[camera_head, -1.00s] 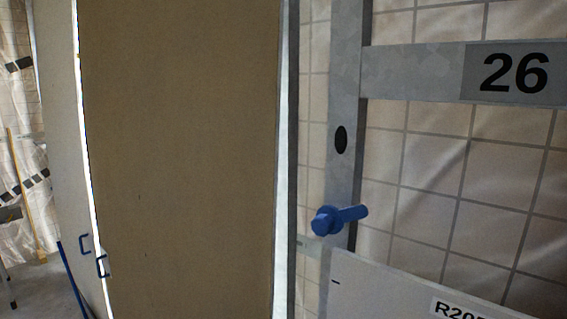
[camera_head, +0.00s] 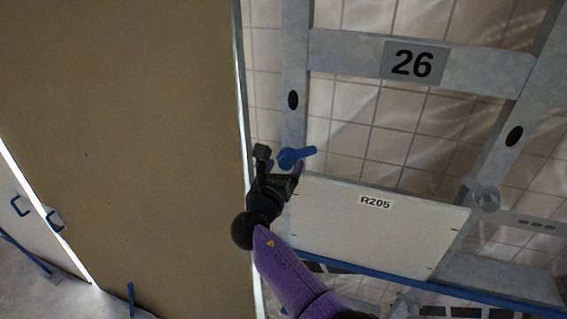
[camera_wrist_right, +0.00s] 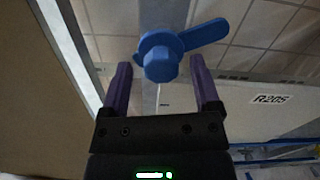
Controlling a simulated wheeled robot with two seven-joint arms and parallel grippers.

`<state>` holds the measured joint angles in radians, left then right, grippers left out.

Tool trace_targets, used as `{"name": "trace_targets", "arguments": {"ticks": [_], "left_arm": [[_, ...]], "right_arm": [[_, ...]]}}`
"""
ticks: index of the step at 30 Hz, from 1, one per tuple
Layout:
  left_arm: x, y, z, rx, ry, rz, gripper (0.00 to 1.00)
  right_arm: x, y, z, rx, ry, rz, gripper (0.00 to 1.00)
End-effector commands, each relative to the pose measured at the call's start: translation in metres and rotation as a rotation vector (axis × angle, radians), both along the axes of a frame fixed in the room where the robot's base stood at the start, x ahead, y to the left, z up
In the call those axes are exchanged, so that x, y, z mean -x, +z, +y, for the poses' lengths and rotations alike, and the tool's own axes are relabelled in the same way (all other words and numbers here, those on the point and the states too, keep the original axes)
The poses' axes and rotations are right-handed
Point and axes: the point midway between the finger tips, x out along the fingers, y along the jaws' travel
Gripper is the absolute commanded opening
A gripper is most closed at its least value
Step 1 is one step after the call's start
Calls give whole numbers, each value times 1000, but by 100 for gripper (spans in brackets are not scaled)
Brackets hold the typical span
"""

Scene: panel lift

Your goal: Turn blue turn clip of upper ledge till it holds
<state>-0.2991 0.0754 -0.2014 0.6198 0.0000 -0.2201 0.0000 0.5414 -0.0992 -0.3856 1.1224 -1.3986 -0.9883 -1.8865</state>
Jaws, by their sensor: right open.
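The blue turn clip (camera_head: 291,158) sits on the left upright of the grey metal frame, by the upper left corner of the white panel (camera_head: 340,235) marked R205. Its lever points to the right and slightly up. My right gripper (camera_head: 280,168) is open at the clip. In the right wrist view the clip's hub (camera_wrist_right: 161,62) lies between and just beyond the two purple fingertips (camera_wrist_right: 162,75), with a gap on each side. The lever reaches right, past the right fingertip. I cannot tell whether a finger touches it. My left gripper is not in view.
A pale, translucent clip (camera_head: 483,195) is on the right upright. A grey crossbar marked 26 (camera_head: 460,70) spans above the panel. A large brown board (camera_head: 120,130) stands close at the left of the gripper. A blue ledge (camera_head: 430,288) runs under the panel.

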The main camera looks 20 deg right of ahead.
Motion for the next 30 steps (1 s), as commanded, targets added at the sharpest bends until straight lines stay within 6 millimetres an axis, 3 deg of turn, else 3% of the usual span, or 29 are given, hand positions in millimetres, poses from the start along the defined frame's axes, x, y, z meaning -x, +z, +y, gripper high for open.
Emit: {"name": "trace_targets", "arguments": {"ticks": [11, 22, 30], "left_arm": [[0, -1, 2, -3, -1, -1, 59], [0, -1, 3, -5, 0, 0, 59], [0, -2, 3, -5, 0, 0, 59]], "right_arm": [[-8, 0, -6, -2, 0, 1, 80], [-8, 0, -6, -2, 0, 1, 2], [-8, -1, -6, -14, 0, -7, 0]]}}
